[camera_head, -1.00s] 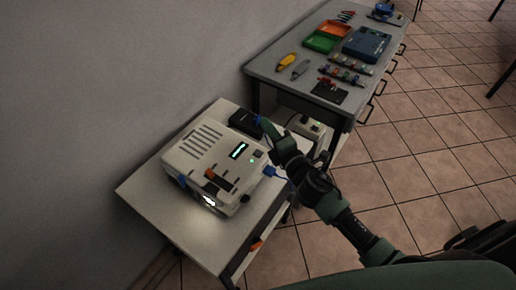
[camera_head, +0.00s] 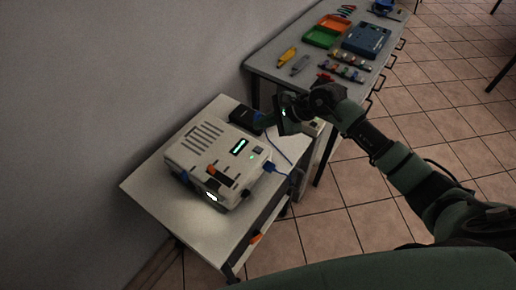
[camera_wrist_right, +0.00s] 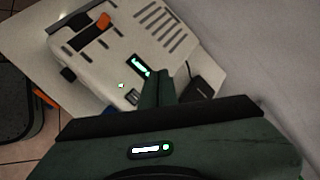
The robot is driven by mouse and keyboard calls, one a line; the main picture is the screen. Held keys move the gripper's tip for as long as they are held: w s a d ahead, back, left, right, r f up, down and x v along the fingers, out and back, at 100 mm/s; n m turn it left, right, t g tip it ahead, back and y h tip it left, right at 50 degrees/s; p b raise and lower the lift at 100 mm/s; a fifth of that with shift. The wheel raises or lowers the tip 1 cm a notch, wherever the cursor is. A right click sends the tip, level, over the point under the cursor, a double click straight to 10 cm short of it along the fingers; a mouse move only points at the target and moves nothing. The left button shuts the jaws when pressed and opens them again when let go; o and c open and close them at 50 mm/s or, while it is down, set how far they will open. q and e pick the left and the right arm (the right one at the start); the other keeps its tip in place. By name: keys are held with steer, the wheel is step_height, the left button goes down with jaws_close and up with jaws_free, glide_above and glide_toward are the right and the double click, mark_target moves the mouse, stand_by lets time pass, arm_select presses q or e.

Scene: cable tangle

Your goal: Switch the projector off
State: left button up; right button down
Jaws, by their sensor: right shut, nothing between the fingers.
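The projector (camera_head: 208,148) is a pale box with vent slots, standing on a small white table. Its display (camera_head: 239,146) glows cyan, a small green light shows beside it, and its front lens (camera_head: 211,196) is lit. A dark square button (camera_head: 258,151) is on its top; it also shows in the right wrist view (camera_wrist_right: 131,97). An orange-tipped slider (camera_head: 212,170) sits near the front. My right gripper (camera_head: 262,122) is shut and empty, above the projector's back right side, near the button; in the right wrist view its fingers (camera_wrist_right: 156,88) reach toward the projector's top. My left gripper is not in view.
A black box (camera_head: 242,118) lies behind the projector, close to my right gripper. A blue plug (camera_head: 270,167) with a blue cable is at the projector's right side. A grey bench (camera_head: 270,66) with trays and tools stands behind. The wall is to the left.

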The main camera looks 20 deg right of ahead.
steer(key=b, duration=0.5)
glide_above(261, 150)
step_height(261, 150, down, 8)
steer(key=shift+r, duration=0.1)
steer(key=shift+f, duration=0.55)
steer(key=shift+b, duration=0.35)
stand_by(1.1)
steer(key=shift+f+b, duration=0.35)
steer(key=shift+b, duration=0.15)
steer(key=shift+f+b, duration=0.4)
steer(key=shift+b, duration=0.15)
stand_by(0.5)
steer(key=shift+r, duration=0.1)
steer(key=shift+r+p, duration=0.3)
steer(key=shift+r, duration=0.4)
steer(key=shift+r, duration=0.1)
